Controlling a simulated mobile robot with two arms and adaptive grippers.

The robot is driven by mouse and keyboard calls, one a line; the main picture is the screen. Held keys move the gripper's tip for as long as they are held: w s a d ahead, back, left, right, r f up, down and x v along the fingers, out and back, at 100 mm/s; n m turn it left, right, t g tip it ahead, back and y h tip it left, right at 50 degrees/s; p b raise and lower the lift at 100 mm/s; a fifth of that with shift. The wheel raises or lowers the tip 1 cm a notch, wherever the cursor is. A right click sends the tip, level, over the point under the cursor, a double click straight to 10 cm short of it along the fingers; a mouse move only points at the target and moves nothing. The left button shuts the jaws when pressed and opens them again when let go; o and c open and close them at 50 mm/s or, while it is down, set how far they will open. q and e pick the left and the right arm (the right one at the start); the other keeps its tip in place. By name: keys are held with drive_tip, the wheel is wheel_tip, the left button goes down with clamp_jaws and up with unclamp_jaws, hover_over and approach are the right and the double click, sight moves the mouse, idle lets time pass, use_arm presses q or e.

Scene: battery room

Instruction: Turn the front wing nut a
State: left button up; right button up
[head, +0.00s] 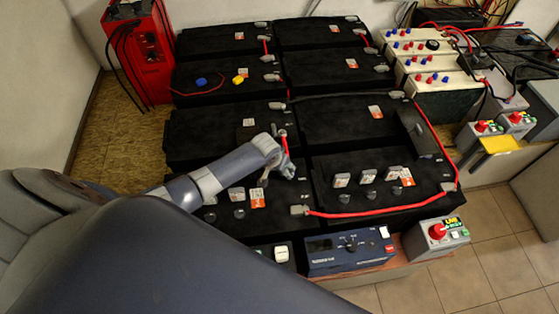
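My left gripper (286,172) is over the black battery bank, above the gap between the front left battery (225,218) and the front right battery (345,208). It is small and seen from behind, so I cannot tell whether its fingers are open or touching anything. A short red cable (284,144) runs down to it from a grey terminal clamp (277,106). A wing nut cannot be made out clearly; one near the gripper may be hidden by it. Another grey terminal clamp (299,210) sits in front of the gripper, with a long red cable (375,214) leaving it. My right gripper is not in view.
A blue meter box (350,252) and a grey box with a red knob (437,237) stand along the front edge. A red charger (141,50) stands at back left. Tiled floor lies free at front right.

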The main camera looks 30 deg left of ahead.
use_arm(q)
drive_tip(key=shift+d+r+n+y+p, duration=0.2)
drive_tip(key=shift+n+y+p, duration=0.3)
drive_tip(key=shift+n, duration=0.5)
drive_tip(key=shift+d+f+n+p, duration=0.1)
drive_tip(key=shift+n+p, duration=0.3)
drive_tip(key=shift+n, duration=0.5)
drive_tip(key=shift+w+f+n+g+y, duration=0.1)
drive_tip(key=shift+n+g+y, duration=0.2)
drive_tip(key=shift+n+y, duration=0.5)
drive_tip(key=shift+n, duration=0.9)
drive_tip(key=o, duration=1.1)
drive_tip(key=shift+c, duration=0.2)
